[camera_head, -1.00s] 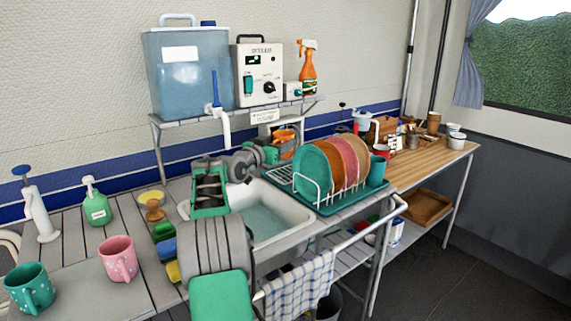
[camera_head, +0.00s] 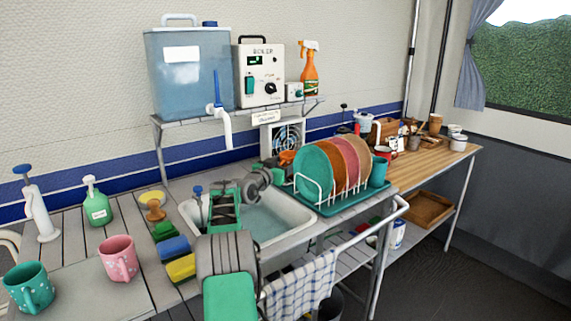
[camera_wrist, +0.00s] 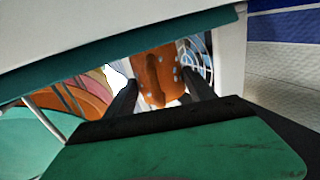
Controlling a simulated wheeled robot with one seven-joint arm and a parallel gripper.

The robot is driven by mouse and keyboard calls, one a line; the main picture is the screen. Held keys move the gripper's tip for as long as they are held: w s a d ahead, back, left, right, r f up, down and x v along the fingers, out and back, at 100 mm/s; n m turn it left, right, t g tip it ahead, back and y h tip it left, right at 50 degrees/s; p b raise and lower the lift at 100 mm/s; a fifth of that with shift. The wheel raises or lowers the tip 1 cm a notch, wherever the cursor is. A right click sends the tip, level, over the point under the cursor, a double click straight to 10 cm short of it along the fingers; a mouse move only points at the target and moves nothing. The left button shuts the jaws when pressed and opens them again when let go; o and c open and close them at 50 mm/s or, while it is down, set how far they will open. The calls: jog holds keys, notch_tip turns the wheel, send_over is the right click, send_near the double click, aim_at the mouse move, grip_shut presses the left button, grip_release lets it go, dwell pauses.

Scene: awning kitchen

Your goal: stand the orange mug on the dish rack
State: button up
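The orange mug (camera_head: 287,157) shows as a small patch beside the left end of the dish rack, mostly hidden behind my arm. In the wrist view the mug (camera_wrist: 155,80), orange with pale dots, sits between the two dark fingers of my gripper (camera_wrist: 163,92), which is shut on it. The dish rack (camera_head: 338,207) is a teal tray with white wire, holding several upright plates and a teal cup (camera_head: 378,171) at its right end. The tray's edge crosses the wrist view (camera_wrist: 150,52). I cannot tell whether the mug touches the rack.
The sink (camera_head: 296,214) lies under my arm. A small fan (camera_head: 284,138) stands behind the mug, below the shelf with the boiler (camera_head: 260,75). Plates (camera_head: 315,168) stand close to the right of the mug. Pink (camera_head: 118,259) and teal (camera_head: 28,288) mugs stand at the left front.

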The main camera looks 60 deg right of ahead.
jog(key=shift+o, duration=0.5)
jog(key=shift+r, duration=0.15)
jog(key=shift+a, duration=0.15)
jog(key=w+a, duration=0.1)
jog(key=a, duration=1)
jog(key=shift+a, duration=0.35)
jog(key=shift+r, duration=0.1)
